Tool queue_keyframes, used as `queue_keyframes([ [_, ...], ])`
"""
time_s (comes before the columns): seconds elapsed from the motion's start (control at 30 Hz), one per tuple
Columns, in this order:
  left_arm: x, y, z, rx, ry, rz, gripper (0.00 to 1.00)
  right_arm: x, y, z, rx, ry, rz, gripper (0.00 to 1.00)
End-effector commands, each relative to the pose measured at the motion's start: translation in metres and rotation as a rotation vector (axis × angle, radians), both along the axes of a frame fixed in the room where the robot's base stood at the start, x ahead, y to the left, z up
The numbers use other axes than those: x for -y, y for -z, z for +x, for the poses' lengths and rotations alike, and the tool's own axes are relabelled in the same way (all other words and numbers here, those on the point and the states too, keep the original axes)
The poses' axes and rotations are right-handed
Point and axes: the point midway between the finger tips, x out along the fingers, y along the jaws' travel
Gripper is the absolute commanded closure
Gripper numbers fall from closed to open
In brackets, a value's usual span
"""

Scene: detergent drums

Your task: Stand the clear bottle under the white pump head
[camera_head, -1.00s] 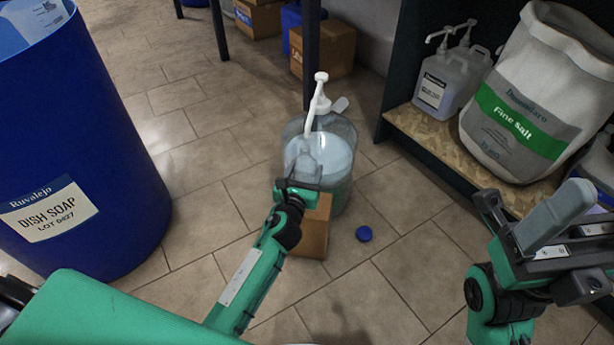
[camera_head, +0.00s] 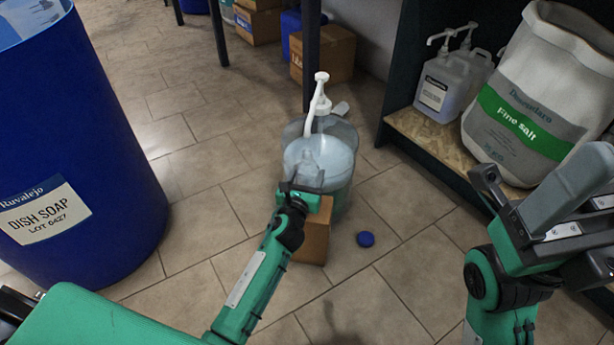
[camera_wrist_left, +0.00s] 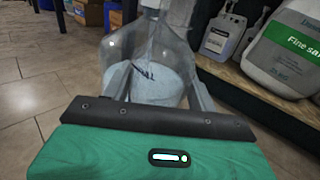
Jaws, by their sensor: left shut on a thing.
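A clear bottle (camera_head: 306,164) is held by my left gripper (camera_head: 305,184), which is shut on it. The bottle looks upright, in front of a large clear tub (camera_head: 340,181) of pale liquid. The white pump head (camera_head: 321,92) stands on the tub, its spout curving down to the left, above the bottle. I cannot tell whether the spout lines up with the bottle's neck in depth. In the left wrist view the bottle (camera_wrist_left: 150,45) rises between the two fingers, with whitish liquid showing behind or through it. My right gripper (camera_head: 545,215) is at the right; its finger gap is unclear.
A cardboard box (camera_head: 313,240) stands below my left gripper. A blue cap (camera_head: 365,239) lies on the tiled floor. A blue dish soap drum (camera_head: 90,150) stands left. A shelf (camera_head: 440,138) at right holds jugs (camera_head: 447,85) and a salt sack (camera_head: 530,105).

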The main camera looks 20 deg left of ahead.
Motion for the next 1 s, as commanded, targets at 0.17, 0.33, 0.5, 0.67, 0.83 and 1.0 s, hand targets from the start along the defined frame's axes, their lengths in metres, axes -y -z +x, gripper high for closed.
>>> queue_keyframes([
  [0.17, 0.0, 0.003, 0.0, 0.0, 0.0, 0.0, 0.3, -0.001, -0.001, -0.001, 0.007, -0.004, -0.001, 0.17],
  [0.33, 0.0, 0.003, 0.0, 0.0, 0.0, 0.0, 0.2, -0.001, 0.0, -0.001, 0.005, -0.004, 0.0, 0.17],
  [0.5, 0.0, 0.002, 0.0, 0.0, 0.0, 0.0, 0.2, -0.001, -0.001, -0.001, 0.005, -0.004, 0.0, 0.17],
  [0.67, 0.0, 0.0, -0.006, -0.002, 0.0, 0.0, 0.2, 0.0, -0.004, -0.001, 0.006, -0.001, 0.004, 0.17],
  [0.83, 0.001, -0.001, -0.032, -0.003, 0.0, 0.0, 0.2, 0.005, -0.004, 0.001, -0.005, 0.012, 0.008, 0.17],
  [1.0, 0.002, 0.0, -0.064, -0.004, -0.001, -0.001, 0.2, 0.008, 0.001, 0.003, -0.025, 0.026, 0.003, 0.17],
])
